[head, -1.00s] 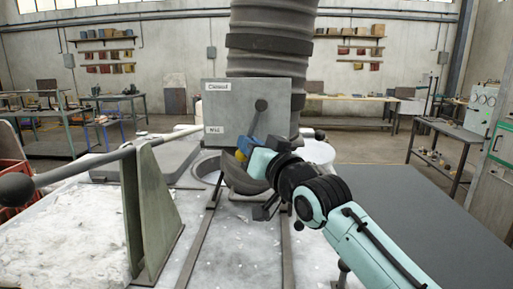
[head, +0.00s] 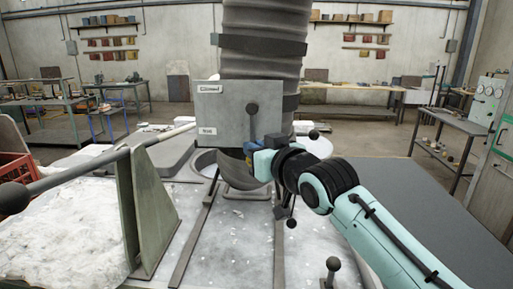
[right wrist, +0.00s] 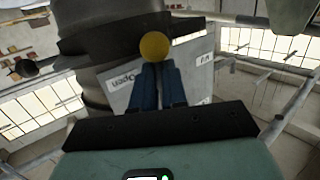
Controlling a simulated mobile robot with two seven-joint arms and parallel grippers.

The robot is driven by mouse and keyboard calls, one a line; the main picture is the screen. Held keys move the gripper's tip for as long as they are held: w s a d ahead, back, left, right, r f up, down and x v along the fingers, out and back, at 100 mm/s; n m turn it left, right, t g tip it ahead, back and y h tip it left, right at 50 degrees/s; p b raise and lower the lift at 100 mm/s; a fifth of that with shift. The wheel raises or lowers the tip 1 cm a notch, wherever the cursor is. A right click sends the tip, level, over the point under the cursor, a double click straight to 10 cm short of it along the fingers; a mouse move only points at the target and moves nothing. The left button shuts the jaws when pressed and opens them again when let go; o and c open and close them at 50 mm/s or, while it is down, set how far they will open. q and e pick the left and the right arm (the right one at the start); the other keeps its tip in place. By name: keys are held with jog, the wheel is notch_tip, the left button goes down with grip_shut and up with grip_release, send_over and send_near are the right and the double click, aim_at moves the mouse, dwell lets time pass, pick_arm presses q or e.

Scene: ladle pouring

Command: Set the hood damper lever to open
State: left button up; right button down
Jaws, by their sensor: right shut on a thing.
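The hood damper plate (head: 220,100) is a grey panel in front of the ribbed duct. Its lever (head: 252,122) hangs from a round pivot and points almost straight down. The plate has a "Closed" label at upper left and a "Mid" label at lower left. In the right wrist view an "Open" label (right wrist: 122,80) also shows. My right gripper (head: 256,149) is at the lever's lower end. In the right wrist view its blue fingers are shut on the lever's yellow knob (right wrist: 154,46). My left gripper is out of view.
A long rod (head: 95,163) with a dark ball end rests on a grey stand (head: 150,210) at left. The ribbed duct (head: 262,60) rises behind the plate. Small ball-topped levers (head: 333,265) stand near my right arm. A flat dark surface (head: 415,205) lies clear at right.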

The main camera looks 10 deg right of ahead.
jog(key=shift+d, duration=0.1)
jog(key=c, duration=1.4)
grip_release()
jog(key=shift+c, duration=0.2)
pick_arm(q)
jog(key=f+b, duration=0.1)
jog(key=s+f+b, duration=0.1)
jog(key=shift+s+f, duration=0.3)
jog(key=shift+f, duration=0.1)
pick_arm(e)
jog(key=f+v, duration=0.1)
jog(key=v, duration=0.6)
jog(key=shift+s+r, duration=0.25)
jog(key=shift+r, duration=0.25)
